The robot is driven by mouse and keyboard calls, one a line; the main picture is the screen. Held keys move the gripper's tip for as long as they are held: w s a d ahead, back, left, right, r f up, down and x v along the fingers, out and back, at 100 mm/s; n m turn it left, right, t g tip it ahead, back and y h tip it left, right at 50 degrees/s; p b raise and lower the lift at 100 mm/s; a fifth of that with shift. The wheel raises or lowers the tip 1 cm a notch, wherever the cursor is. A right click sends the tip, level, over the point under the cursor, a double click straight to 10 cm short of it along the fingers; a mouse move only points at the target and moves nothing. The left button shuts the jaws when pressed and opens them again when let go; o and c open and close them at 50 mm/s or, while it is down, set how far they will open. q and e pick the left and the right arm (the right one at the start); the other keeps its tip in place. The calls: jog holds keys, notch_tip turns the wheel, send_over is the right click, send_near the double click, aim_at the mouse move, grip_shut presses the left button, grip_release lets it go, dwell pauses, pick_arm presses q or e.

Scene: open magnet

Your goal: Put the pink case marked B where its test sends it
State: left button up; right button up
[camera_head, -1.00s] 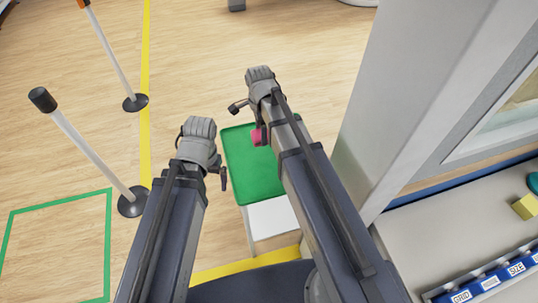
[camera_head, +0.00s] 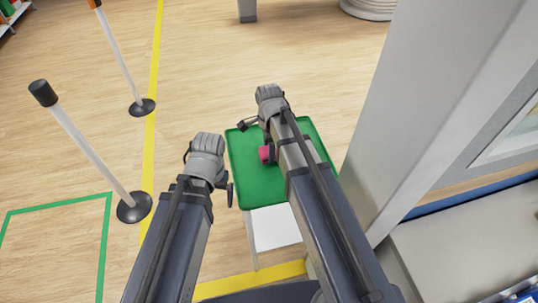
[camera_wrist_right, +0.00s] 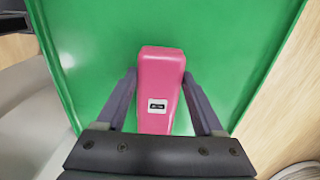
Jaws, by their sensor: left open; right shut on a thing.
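The pink case (camera_head: 264,153) is at my right gripper (camera_head: 262,140), over the green tray (camera_head: 250,185). In the right wrist view the pink case (camera_wrist_right: 160,80) sits between the two fingers of my right gripper (camera_wrist_right: 160,90), which is shut on it. A small pale label with dark marks shows on the case, too small to read. The green tray fills the background there; whether the case touches it I cannot tell. My left gripper (camera_head: 226,186) is open and empty, left of the tray's edge.
The tray rests on a small white stand (camera_head: 274,228). Two white posts (camera_head: 85,145) with black bases stand on the left. A grey pillar (camera_head: 420,110) and a counter (camera_head: 450,250) stand on the right. Yellow and green lines mark the wooden floor.

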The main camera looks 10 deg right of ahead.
jog(key=shift+f, duration=0.65)
pick_arm(q)
jog(key=shift+f, duration=0.5)
pick_arm(e)
jog(key=shift+r, duration=0.15)
pick_arm(q)
jog(key=shift+f, duration=0.1)
pick_arm(e)
jog(key=o, duration=1)
jog(key=shift+f, duration=0.25)
jog(key=o, duration=0.4)
jog(key=shift+r, duration=0.1)
jog(key=shift+o, duration=0.2)
pick_arm(q)
notch_tip(320, 180, up, 12)
jog(key=p, duration=1.2)
pick_arm(e)
notch_tip(320, 180, up, 12)
jog(key=shift+r, duration=0.15)
